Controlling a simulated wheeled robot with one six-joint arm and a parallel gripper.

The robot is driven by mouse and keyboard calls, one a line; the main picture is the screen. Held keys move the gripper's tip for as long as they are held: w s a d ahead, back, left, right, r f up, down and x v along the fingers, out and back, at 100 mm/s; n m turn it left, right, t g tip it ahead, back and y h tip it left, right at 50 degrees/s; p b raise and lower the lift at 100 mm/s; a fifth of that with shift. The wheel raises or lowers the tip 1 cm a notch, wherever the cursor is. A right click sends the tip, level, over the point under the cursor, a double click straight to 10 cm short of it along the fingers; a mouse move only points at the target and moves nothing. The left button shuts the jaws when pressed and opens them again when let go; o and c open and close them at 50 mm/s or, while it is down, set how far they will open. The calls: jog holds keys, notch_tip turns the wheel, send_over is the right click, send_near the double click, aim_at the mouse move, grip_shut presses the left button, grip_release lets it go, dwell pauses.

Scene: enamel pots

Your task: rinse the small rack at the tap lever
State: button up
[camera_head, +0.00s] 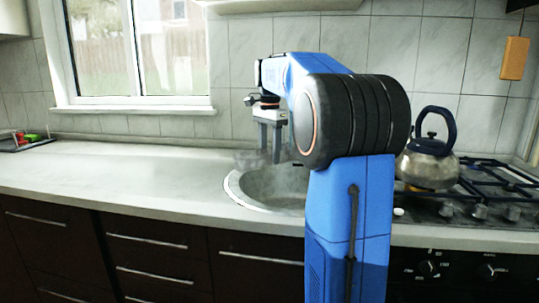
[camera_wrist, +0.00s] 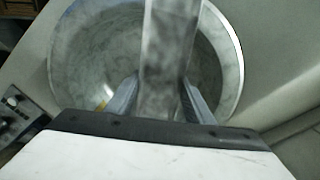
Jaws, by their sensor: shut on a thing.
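My gripper (camera_head: 270,150) hangs fingers-down over the left part of the round sink (camera_head: 236,192). In the wrist view my gripper (camera_wrist: 158,100) is shut on a mottled grey, flat piece, which I take for the small rack (camera_wrist: 168,50). It runs from between the fingers to the picture's top edge, so its full shape is not shown. In the head view only a faint grey patch shows by the fingertips, blending with the tiles. The sink (camera_wrist: 90,55) lies below it in the wrist view. I cannot make out the tap lever in either view; my arm hides part of the sink.
A steel kettle (camera_head: 428,165) with a blue handle stands on the gas hob (camera_head: 485,190) at right. The counter (camera_head: 120,180) left of the sink is mostly clear. A dark tray (camera_head: 25,143) with small colored things lies far left. An orange board (camera_head: 514,58) hangs at upper right.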

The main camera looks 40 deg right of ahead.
jog(key=shift+s+d, duration=0.1)
jog(key=shift+s+d, duration=0.25)
jog(key=shift+s, duration=0.15)
jog(key=shift+w, duration=0.1)
dwell(0.3)
jog(key=shift+w+a, duration=0.35)
jog(key=shift+w, duration=0.1)
jog(key=shift+s+d, duration=0.1)
jog(key=shift+s, duration=0.05)
jog(key=shift+s+d, duration=0.25)
jog(key=shift+s, duration=0.15)
jog(key=shift+a, duration=0.1)
